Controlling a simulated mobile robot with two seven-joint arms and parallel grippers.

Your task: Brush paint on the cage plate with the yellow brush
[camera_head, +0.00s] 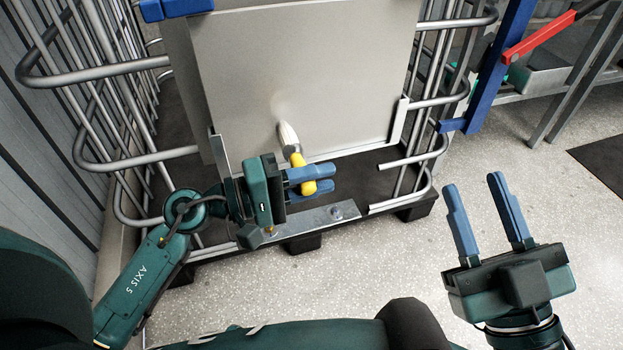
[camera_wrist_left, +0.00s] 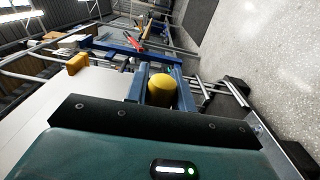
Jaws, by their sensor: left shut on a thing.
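The cage plate (camera_head: 300,75) is a large flat grey panel, upright inside the wire roll cage at the top middle of the head view. The yellow brush (camera_head: 297,159) has a yellow handle and pale bristles that point up at the plate's lower part. The bristle tip appears to meet the plate, beside a faint light smudge. My left gripper (camera_head: 311,182) is shut on the yellow handle, whose rounded end shows in the left wrist view (camera_wrist_left: 161,90). My right gripper (camera_head: 488,217) is open and empty over the floor at the right.
The cage's metal bars (camera_head: 120,70) stand on both sides of the plate. A blue post (camera_head: 493,70) with a red lever (camera_head: 540,38) stands at the upper right. A dark mat (camera_head: 602,165) lies at the right edge. The speckled floor between is clear.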

